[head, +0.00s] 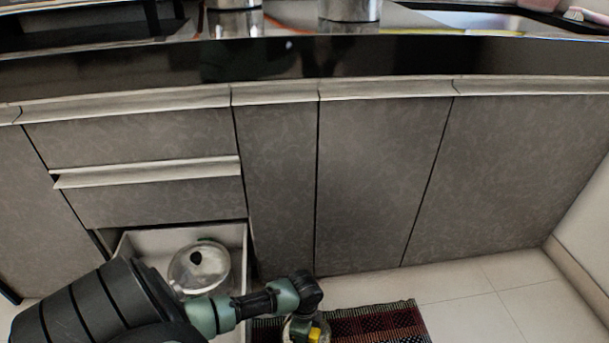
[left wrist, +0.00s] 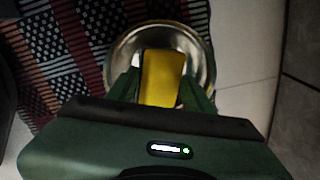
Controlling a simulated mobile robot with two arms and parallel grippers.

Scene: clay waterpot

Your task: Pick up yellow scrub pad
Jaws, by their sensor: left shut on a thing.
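The yellow scrub pad (left wrist: 162,78) is between the two fingers of my left gripper (left wrist: 160,96) in the left wrist view. The gripper is shut on it, above a round metal bowl (left wrist: 201,50). I cannot tell whether the pad touches the bowl. In the head view the pad is a small yellow patch (head: 314,334) near the bottom edge, below my left wrist. My right gripper is not in view.
A patterned red and black mat (head: 385,325) lies on the tiled floor (head: 480,305). An open drawer (head: 237,240) holds a pot with a clear lid (head: 215,262). Closed cabinets (head: 375,180) stand behind, under a dark counter.

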